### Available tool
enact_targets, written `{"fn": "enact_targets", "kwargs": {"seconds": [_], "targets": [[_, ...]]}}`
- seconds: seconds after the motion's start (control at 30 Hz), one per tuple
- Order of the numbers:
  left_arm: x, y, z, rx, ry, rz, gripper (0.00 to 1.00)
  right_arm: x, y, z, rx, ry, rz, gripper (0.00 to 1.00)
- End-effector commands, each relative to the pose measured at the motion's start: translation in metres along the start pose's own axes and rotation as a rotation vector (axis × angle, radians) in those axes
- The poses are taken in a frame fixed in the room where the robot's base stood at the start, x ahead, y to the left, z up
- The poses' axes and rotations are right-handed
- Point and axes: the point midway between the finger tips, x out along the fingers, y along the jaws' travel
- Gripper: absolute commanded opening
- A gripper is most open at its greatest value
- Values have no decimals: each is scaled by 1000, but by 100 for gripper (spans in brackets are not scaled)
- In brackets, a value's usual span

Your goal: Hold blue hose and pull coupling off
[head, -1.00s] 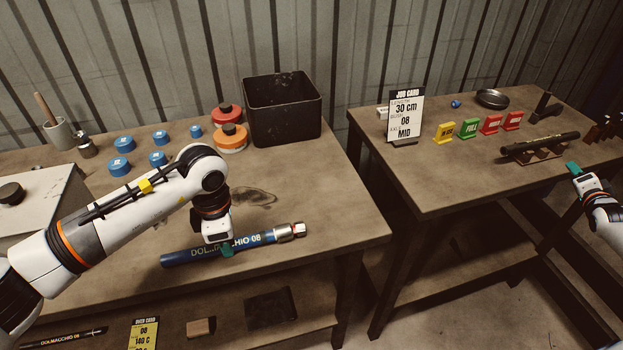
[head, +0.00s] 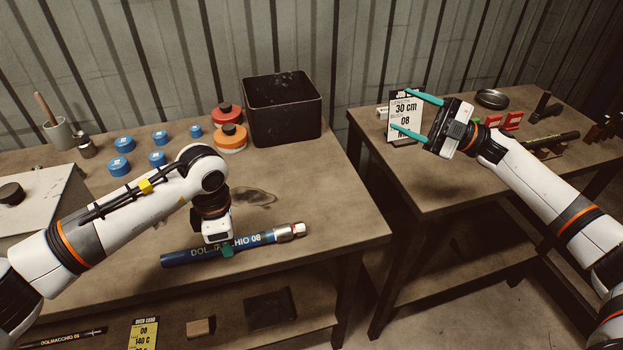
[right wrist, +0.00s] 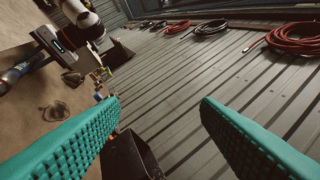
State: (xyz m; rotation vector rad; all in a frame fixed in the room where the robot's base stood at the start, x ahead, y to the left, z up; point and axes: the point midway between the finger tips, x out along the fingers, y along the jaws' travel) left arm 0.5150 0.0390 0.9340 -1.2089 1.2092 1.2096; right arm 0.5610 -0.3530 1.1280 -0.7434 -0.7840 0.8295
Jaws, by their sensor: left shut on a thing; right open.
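The blue hose (head: 180,258) lies across the front of the left table, with lettering along its side. The metal coupling (head: 290,232) is on its right end. My left gripper (head: 228,251) is shut on the hose near its middle, from above, left of the coupling. My right gripper (head: 418,112) is open and empty, raised in front of the job card, its teal fingers pointing left. In the right wrist view its fingers (right wrist: 155,140) are spread with nothing between them. The hose end (right wrist: 14,75) shows there at the left edge, beside my left gripper.
A black bin (head: 283,112) stands at the back of the left table, near orange and red round pieces (head: 230,136) and several blue caps (head: 121,144). The job card (head: 404,104) stands on the right table. A gap separates the tables. Coiled hoses (right wrist: 290,40) hang on the wall.

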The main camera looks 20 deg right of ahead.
Motion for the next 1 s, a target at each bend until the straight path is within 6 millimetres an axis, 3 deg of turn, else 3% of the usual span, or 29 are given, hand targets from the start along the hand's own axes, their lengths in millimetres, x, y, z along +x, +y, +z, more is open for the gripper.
{"fn": "enact_targets", "kwargs": {"seconds": [0.03, 0.2, 0.43, 0.57, 0.7, 1.0], "targets": [[0, 0, 0, 0, 0, 0, 0, 22, 18, 12, -109, -67, 85, 57], [0, 0, 0, 0, 0, 0, 0, 78, 90, 46, -549, -334, 407, 57], [0, 0, 0, 0, 0, 0, 0, 116, 165, 69, -1164, -783, 794, 57], [0, 0, 0, 0, 0, 0, 0, 125, 183, 67, -1461, -1032, 982, 57], [0, 0, 0, 0, 0, 0, 0, 132, 185, 60, -1681, -1234, 1140, 57], [0, 0, 0, 0, 0, 0, 0, 138, 187, 52, -1828, -1385, 1265, 57]]}}
